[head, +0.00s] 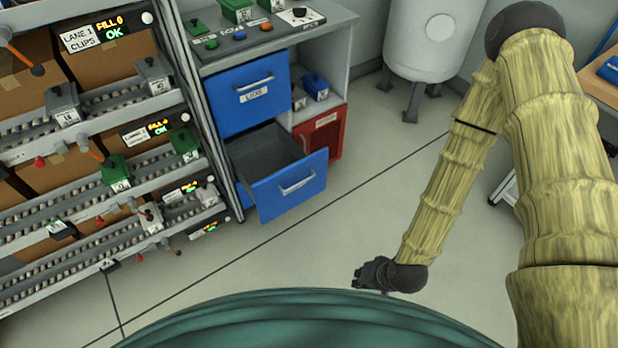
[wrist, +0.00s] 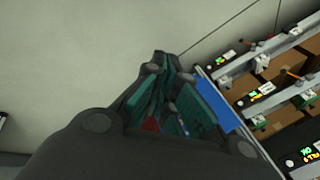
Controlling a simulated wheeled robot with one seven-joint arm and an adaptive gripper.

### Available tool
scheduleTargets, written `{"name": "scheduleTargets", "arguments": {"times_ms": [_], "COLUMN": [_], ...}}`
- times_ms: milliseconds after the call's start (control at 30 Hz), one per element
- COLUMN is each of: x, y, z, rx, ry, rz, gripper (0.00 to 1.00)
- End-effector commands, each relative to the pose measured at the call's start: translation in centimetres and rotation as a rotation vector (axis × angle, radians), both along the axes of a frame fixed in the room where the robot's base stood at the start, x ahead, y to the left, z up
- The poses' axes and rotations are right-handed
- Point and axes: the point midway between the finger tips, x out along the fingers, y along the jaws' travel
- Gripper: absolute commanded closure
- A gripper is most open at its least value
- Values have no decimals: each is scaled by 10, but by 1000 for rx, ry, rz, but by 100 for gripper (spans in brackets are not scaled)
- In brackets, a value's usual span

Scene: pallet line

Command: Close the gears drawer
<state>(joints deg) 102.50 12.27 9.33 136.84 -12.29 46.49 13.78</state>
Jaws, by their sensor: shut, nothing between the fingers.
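A blue-fronted drawer (head: 291,185) stands pulled out of the grey cabinet, below a shut blue drawer (head: 248,95) with a white label. The open drawer has a grey handle and a dark inside that looks empty. Its own label is not readable here, so I cannot tell if it says gears. My gripper (head: 372,276) is low in front of the cabinet, to the lower right of the open drawer and apart from it. In the wrist view my gripper (wrist: 165,85) is shut and empty, and a blue panel (wrist: 213,106) shows just beyond it at the right.
A flow rack (head: 75,195) with cartons and roller lanes stands left of the cabinet. A white tank (head: 430,40) on legs stands behind. The floor between gripper and drawer is clear.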

Motion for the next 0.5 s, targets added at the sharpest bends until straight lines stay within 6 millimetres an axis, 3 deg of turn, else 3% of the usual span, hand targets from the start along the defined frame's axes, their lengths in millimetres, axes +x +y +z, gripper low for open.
{"name": "scheduleTargets", "arguments": {"times_ms": [33,100,500], "x": [12,27,117], "y": [7,17,64], "z": [-19,-27,-56], "rx": [34,82,363], "ry": [-22,-52,-217], "rz": [-23,-53,-214], "gripper": [100,100,100]}}
